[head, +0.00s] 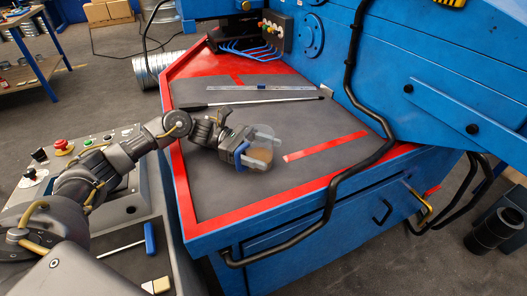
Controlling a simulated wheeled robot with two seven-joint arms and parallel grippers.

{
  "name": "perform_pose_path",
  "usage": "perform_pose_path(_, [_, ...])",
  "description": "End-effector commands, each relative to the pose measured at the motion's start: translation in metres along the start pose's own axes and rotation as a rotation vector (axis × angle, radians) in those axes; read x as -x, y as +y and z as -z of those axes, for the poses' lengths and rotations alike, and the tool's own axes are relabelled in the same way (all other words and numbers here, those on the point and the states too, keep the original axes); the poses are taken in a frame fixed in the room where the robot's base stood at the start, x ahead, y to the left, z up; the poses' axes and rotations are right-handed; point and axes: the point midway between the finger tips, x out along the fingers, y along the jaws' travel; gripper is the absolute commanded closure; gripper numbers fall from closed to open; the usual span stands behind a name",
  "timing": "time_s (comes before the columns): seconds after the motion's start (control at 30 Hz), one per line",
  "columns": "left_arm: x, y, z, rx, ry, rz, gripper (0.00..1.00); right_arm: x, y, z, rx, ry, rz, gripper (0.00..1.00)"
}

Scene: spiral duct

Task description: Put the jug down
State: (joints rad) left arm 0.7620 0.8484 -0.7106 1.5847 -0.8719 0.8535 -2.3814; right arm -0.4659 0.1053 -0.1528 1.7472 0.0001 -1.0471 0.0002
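A small clear jug (262,153) with brown contents and a blue part, perhaps its handle, is over the dark worktop (218,193) with the red border. My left gripper (262,148) reaches in from the left, its two pale fingers on either side of the jug; it looks shut on it. The jug looks roughly upright, partly hidden by the fingers. I cannot tell whether its base touches the worktop. My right gripper is not in view.
A red strip (325,147) lies right of the jug. A black hose (345,180) crosses the worktop's right side. The worktop's front is clear. A control panel (75,160) stands left.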

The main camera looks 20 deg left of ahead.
Motion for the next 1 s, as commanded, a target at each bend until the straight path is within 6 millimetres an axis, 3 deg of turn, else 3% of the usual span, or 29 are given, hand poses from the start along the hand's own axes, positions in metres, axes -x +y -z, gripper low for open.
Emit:
perform_pose_path(0.1, [0.0, 0.0, 0.0, 0.0, 0.0, 0.0, 0.13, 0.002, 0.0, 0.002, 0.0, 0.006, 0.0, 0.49])
perform_pose_path(0.47, [0.0, 0.0, -0.003, 0.0, 0.0, 0.0, 0.13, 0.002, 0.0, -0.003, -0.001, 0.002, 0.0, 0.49])
perform_pose_path(0.53, [0.0, 0.0, -0.005, 0.0, 0.0, 0.0, 0.13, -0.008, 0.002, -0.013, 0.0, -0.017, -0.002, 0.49])
perform_pose_path(1.0, [0.068, 0.0, -0.001, -0.001, 0.001, -0.001, 0.13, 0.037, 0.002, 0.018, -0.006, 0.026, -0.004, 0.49])
